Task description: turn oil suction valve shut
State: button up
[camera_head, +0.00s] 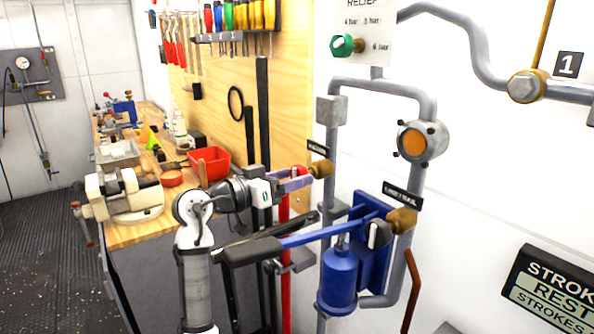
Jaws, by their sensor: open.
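A brass valve body (320,169) sits on the left grey pipe, just below a small black label (317,149) that is too small to read surely. My gripper (283,188) is open at the left end of that piece. I cannot tell whether the fingers touch it or stand around it. A second brass valve (402,220) is on the right pipe under another black label (403,197). A red lever (412,280) hangs down near that pipe.
A blue hand pump (339,276) with a long black-gripped handle (252,251) reaches across just below my gripper. A wooden workbench (135,236) with a vise and a red bin (211,161) stands at left. Open floor (50,285) lies further left.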

jog(key=shift+x, duration=1.1)
jog(key=c, duration=1)
